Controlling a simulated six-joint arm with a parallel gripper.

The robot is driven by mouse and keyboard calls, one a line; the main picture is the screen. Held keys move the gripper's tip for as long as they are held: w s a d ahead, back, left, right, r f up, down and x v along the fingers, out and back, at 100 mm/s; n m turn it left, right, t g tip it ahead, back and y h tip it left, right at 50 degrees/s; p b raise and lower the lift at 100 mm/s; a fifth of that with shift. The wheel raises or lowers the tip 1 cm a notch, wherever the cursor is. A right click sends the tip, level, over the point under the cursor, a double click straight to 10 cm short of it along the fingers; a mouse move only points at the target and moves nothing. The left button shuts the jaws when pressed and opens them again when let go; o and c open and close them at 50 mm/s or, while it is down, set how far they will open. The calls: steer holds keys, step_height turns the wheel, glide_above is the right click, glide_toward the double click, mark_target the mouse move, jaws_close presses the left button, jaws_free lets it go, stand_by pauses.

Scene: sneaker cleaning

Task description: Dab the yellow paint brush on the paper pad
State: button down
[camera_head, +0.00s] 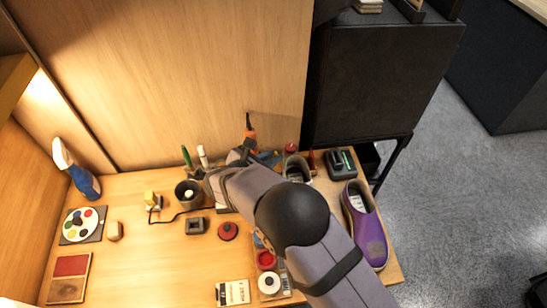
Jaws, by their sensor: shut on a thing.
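My arm reaches from the lower right across the bench to the back. My gripper (242,154) is near the back wall, small and partly hidden by my own arm. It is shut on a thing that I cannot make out. A thin orange and black shape (249,129) stands up just beyond it, against the wall. I cannot tell a yellow paint brush for certain. I also cannot tell a paper pad for certain; the bench behind my forearm is hidden. A white and black card (233,292) lies at the front edge.
A dark cup (189,193), a green-topped bottle (187,157) and a white-topped bottle (203,157) stand left of my wrist. A purple sneaker (370,245) is at the right. The left-front wood is mostly clear.

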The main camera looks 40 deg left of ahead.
steer(key=shift+r+p, duration=1.6)
steer(key=shift+r, duration=1.3)
